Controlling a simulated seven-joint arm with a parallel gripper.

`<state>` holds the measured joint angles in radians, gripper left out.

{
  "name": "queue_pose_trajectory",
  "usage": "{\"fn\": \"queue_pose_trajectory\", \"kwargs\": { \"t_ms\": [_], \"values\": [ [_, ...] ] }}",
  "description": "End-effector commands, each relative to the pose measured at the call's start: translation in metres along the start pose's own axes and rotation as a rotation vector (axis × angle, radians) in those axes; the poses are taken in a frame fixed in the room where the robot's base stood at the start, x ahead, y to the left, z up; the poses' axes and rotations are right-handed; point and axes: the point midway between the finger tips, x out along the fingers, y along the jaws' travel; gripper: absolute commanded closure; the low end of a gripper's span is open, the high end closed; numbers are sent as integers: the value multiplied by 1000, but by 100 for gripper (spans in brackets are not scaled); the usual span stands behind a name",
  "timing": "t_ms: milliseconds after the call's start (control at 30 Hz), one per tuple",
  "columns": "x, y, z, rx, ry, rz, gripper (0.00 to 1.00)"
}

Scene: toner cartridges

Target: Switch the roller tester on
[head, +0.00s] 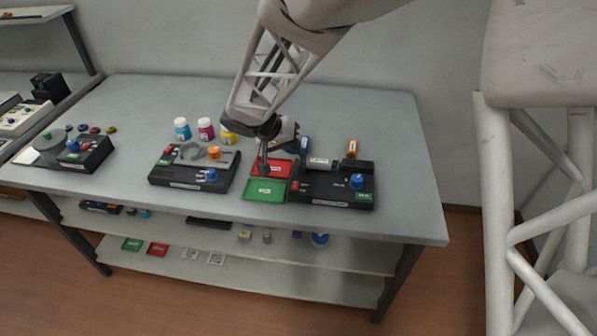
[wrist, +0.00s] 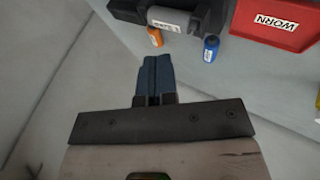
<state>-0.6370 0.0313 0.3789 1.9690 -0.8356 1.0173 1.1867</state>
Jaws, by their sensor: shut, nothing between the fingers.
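The device I take to be the roller tester (head: 335,197) is a low black unit at the right of the bench. A light grey roller (head: 320,163) lies at its back; it also shows in the wrist view (wrist: 168,19). A blue knob (head: 356,181) stands at its right, a small red control (head: 295,186) at its left edge, and a green label (head: 364,197) at its front right corner. I cannot read the switch's state.
A red tray (head: 284,172) marked WORN (wrist: 297,38) and a green tray (head: 263,195) lie left of the unit. Blue (head: 305,145) and orange (head: 352,148) bottles stand behind it. Another black unit (head: 190,181) and several colored bottles (head: 205,129) are further left.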

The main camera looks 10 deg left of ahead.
Motion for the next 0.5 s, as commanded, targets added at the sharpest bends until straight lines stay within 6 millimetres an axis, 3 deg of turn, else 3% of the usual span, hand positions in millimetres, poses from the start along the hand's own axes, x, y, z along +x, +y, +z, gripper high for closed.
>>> {"fn": "queue_pose_trajectory", "kwargs": {
  "t_ms": [500],
  "values": [
    [15, -11, 11, -1, 0, 0, 100]
  ]
}}
